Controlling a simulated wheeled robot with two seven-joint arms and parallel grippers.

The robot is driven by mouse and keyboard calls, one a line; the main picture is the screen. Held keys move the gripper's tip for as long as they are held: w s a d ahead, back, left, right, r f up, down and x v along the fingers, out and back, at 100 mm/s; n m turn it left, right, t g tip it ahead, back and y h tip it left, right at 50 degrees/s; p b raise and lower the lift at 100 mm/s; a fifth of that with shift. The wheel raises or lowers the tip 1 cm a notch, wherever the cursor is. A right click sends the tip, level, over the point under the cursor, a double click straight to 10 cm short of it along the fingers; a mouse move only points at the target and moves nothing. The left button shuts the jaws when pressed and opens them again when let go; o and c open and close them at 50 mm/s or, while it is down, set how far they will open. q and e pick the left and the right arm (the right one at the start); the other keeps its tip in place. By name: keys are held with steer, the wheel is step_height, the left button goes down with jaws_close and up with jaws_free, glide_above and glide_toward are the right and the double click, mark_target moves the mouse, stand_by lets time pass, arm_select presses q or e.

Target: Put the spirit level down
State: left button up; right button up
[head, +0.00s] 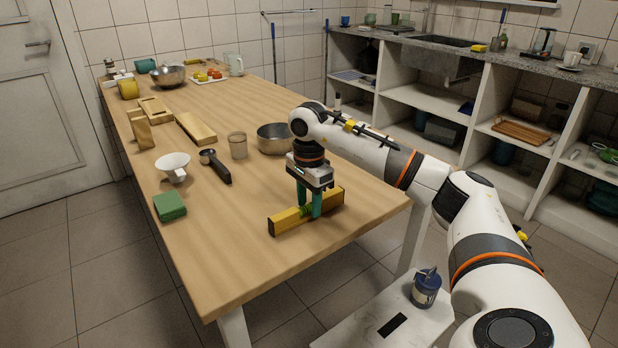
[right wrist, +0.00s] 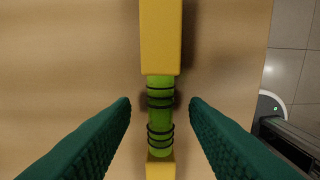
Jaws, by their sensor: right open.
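The spirit level (head: 285,221) is a yellow bar with a green, black-ringed middle, lying on the wooden table (head: 235,265) near its right front part. It also shows in the right wrist view (right wrist: 161,38), running up and down the picture. My right gripper (head: 309,208) is directly above it with its green fingers on either side of the middle. In the right wrist view the fingers (right wrist: 160,115) stand apart, with a gap on each side of the green part. My left gripper is in neither view.
A green block (head: 169,206), a white funnel-like cup (head: 173,164), a black-handled scoop (head: 216,167), a glass (head: 238,145) and a metal bowl (head: 273,138) stand left of and behind the level. The table's front is clear.

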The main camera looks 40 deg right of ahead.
mark_target(309, 204)
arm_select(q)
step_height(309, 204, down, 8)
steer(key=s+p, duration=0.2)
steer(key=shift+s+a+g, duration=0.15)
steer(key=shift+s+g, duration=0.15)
arm_select(e)
step_height(309, 204, up, 11)
steer(key=shift+f, duration=0.15)
